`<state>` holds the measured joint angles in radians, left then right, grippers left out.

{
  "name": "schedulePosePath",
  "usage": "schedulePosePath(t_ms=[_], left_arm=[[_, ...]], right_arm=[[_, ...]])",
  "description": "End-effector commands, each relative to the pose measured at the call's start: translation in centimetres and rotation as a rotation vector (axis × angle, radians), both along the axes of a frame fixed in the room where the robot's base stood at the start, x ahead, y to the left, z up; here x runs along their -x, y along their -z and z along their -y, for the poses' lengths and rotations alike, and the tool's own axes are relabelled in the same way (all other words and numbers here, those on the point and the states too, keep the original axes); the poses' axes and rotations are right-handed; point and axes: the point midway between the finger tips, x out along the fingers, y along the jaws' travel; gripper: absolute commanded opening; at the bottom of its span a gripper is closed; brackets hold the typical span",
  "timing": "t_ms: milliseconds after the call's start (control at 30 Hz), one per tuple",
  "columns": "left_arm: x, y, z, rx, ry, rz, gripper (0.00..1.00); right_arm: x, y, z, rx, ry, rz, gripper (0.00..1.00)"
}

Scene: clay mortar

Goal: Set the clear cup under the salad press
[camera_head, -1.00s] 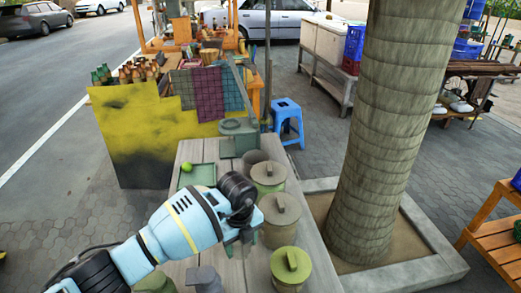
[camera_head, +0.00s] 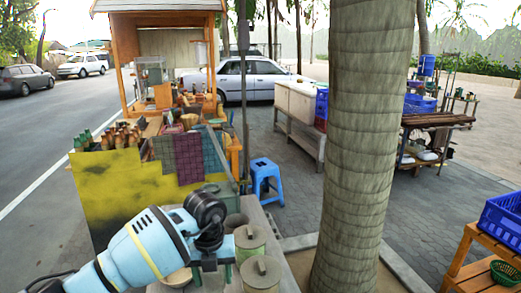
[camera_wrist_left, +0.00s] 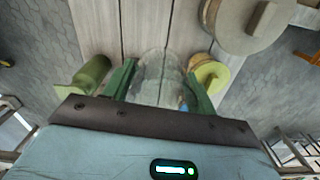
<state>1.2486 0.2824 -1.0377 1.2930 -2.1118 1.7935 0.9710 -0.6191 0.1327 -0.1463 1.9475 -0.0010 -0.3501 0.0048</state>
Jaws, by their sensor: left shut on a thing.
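My left gripper (camera_head: 214,260) is over the grey plank table, with its arm coming in from the lower left. In the left wrist view, its green fingers (camera_wrist_left: 158,82) are shut on the clear cup (camera_wrist_left: 158,70), which is see-through and sits between them. The cup is hard to make out in the head view. The salad press (camera_head: 225,158) is beyond the gripper at the far end of the table. Its long lever shows, while my arm hides much of its lower body. My right gripper is not in view.
A small green-yellow pot (camera_wrist_left: 210,74) is close to one finger. A yellow stall counter (camera_head: 120,195) and a blue stool (camera_head: 265,178) stand beyond; a tree trunk (camera_head: 365,150) is right.

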Motion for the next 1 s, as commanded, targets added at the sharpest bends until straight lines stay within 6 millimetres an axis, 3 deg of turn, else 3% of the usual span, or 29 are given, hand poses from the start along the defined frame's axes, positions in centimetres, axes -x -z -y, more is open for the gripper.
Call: schedulePosePath(t_ms=[1000], left_arm=[[5.3,-0.4,-5.2,0.000,1.573,0.001,0.34]], right_arm=[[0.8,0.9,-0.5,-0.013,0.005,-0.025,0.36]])
